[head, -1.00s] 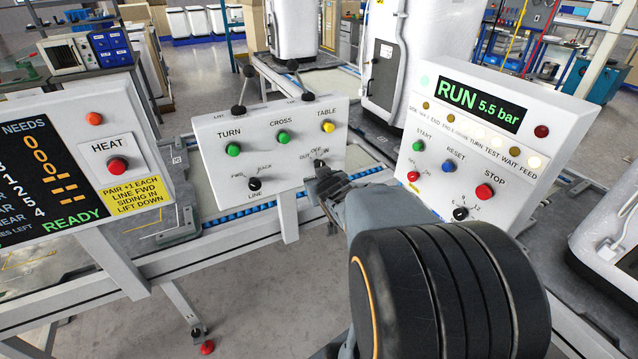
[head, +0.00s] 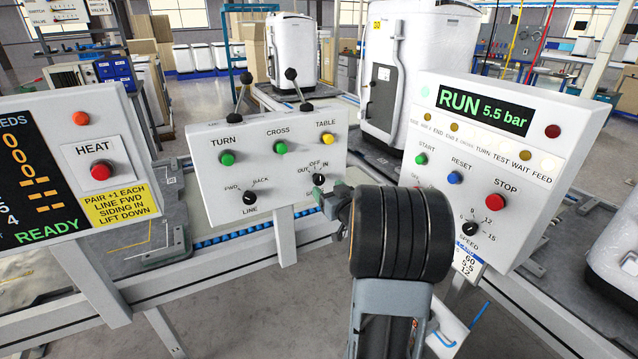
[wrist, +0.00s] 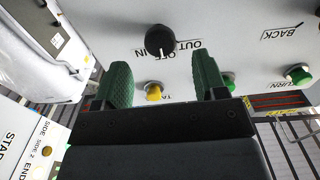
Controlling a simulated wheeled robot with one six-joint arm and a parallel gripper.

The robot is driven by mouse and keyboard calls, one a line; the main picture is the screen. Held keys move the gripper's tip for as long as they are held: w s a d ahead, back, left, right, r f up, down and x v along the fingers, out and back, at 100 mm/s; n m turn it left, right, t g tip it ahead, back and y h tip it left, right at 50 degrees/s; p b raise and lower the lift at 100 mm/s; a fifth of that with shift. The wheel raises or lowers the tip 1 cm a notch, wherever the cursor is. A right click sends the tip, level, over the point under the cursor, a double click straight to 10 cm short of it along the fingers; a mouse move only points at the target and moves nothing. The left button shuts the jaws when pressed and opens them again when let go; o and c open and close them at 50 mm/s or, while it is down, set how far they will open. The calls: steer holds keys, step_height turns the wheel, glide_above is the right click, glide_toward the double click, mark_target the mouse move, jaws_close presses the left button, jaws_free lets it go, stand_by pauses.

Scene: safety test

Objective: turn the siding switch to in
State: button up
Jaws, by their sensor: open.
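The siding switch (head: 319,179) is a small black knob on the white control panel (head: 207,178), under the labels OUT, OFF and IN. It also shows in the wrist view (wrist: 160,40), upside down, just beyond the fingertips. My gripper (head: 331,200) is in front of the panel, just below and right of the knob in the head view. In the wrist view my gripper (wrist: 164,80) has its two green-padded fingers apart with nothing between them. The knob lies ahead of the gap and appears untouched.
The black LINE knob (head: 250,197) is left on the same panel. Green TURN (head: 227,158), green CROSS (head: 280,147) and yellow TABLE (head: 327,139) buttons and two black-topped levers (head: 292,74) are above. The RUN panel (head: 540,165), with its red STOP button (head: 495,202), stands close right.

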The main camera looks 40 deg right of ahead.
mark_target(320, 182)
steer(key=shift+w+d, duration=0.2)
steer(key=shift+w, duration=1.35)
steer(key=shift+w+d, duration=0.2)
steer(key=shift+w, duration=1.35)
steer(key=c, duration=0.9)
